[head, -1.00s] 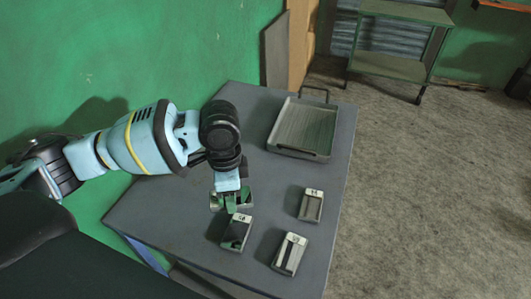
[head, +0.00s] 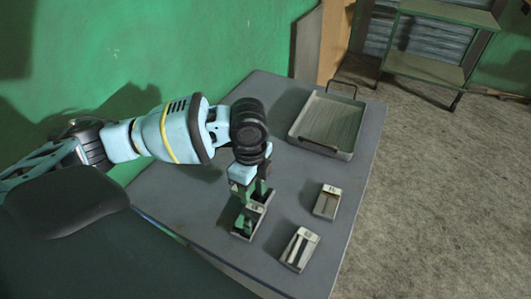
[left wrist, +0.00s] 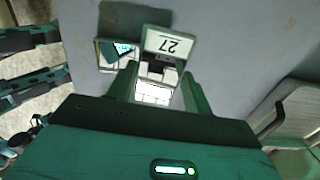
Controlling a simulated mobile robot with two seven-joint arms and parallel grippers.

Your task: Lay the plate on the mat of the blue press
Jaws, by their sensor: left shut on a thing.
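My left gripper (head: 247,221) points down over the nearest left small grey holder (head: 238,237) on the table, its fingers reaching into it.
Two other small holders, one in front (head: 300,249) and one farther back (head: 327,201), stand to the right on the grey table (head: 195,212). A shallow metal tray (head: 330,122) lies at the back. A green wall bounds the left; a shelf cart (head: 425,68) stands beyond.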

